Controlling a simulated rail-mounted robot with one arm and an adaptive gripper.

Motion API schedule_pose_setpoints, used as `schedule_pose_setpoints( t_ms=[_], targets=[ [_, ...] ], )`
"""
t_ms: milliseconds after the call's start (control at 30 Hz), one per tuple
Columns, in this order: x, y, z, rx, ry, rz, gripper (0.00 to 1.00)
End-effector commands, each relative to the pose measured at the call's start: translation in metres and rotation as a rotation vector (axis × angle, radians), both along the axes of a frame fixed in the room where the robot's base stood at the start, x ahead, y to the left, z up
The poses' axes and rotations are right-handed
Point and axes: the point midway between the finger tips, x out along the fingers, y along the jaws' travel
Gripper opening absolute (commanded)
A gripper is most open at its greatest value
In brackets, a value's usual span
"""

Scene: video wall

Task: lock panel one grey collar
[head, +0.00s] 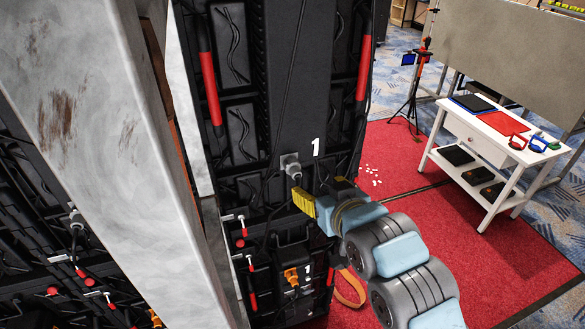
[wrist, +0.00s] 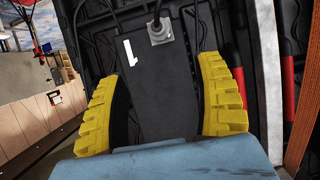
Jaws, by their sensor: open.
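Panel one (head: 255,85) is a tall black video wall panel with a white number 1 on its back. The grey collar (head: 290,162) is a connector on the panel, just left of the number 1, with a cable at it. In the wrist view the grey collar (wrist: 161,32) is at the top, beyond my fingertips. My gripper (head: 303,202) has yellow ribbed fingers and is just below the collar in the head view. In the wrist view my gripper (wrist: 164,80) is open and empty, its fingers wide apart. I cannot tell whether the collar is locked.
A second "1" and an orange connector (head: 291,277) are lower on the panel. Red-handled latches (head: 240,243) stick out at its left. A grey scuffed beam (head: 120,120) stands close at left. A white trolley (head: 490,140) is at right. The red carpet (head: 400,160) is mostly clear.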

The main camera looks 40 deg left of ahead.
Motion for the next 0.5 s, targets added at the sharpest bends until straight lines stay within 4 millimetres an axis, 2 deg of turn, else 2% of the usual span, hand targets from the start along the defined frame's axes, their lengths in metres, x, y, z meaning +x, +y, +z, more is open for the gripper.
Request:
schedule_pose_setpoints(
  t_ms=[500],
  targets=[
    [0.020,0.038,-0.017,-0.004,0.003,0.002,0.69]
  ],
)
